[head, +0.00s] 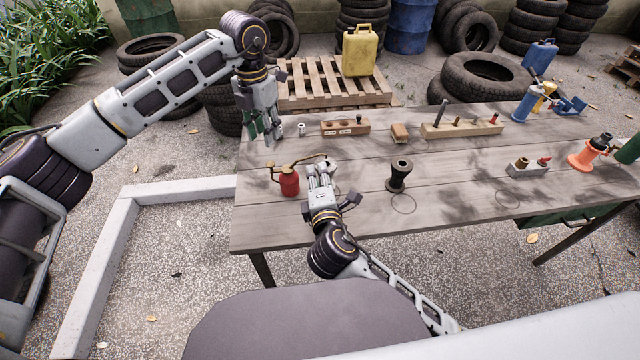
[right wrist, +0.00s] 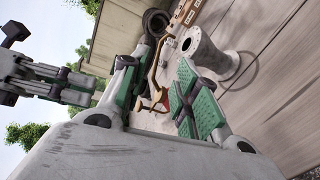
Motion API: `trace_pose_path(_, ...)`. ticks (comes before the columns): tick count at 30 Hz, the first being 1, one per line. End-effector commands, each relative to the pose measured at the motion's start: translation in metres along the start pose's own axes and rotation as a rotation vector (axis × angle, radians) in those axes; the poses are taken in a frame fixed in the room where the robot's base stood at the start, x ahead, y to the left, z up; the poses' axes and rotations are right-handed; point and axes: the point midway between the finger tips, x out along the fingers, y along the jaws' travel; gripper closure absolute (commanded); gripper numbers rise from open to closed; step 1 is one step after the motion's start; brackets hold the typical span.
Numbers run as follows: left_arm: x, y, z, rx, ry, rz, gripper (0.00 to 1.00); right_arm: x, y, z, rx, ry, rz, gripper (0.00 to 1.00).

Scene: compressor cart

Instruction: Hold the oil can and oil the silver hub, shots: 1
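The red oil can (head: 289,183) with its brass spout and lever stands upright near the table's left end. My right gripper (head: 318,168) is low over the table just right of it, open and empty. In the right wrist view its green-padded fingers (right wrist: 160,78) are apart, with the can (right wrist: 174,100) partly hidden behind them. A grey flanged hub (right wrist: 208,58) shows beside the fingers there. A dark flanged spool (head: 398,174) stands right of that gripper in the head view; I cannot tell whether they are the same. My left gripper (head: 264,122) is open and empty above the table's back left.
A small silver cylinder (head: 301,129), a wooden block with holes (head: 345,127) and a wooden rack (head: 462,126) line the table's back. An orange funnel-shaped part (head: 588,154) and a grey block (head: 527,168) stand at right. The front middle is clear.

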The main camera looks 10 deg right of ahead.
Motion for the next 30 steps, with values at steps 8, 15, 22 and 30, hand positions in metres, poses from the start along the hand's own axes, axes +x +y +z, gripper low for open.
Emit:
trace_pose_path(8, 0.0, 0.0, 0.0, 0.0, 0.0, 0.0, 0.64, 0.033, 0.0, 0.0, -0.001, 0.0, 0.001, 0.69)
trace_pose_path(15, 0.0, 0.0, 0.0, 0.0, 0.0, 0.0, 0.64, 0.06, 0.001, 0.0, 0.0, 0.0, 0.001, 0.69)
trace_pose_path(22, 0.0, 0.0, 0.0, 0.0, 0.0, 0.0, 0.64, 0.085, 0.0, 0.0, 0.0, 0.0, 0.001, 0.69)
trace_pose_path(30, 0.0, 0.0, 0.0, 0.0, 0.0, 0.0, 0.64, 0.101, 0.001, 0.0, 0.001, 0.0, 0.001, 0.69)
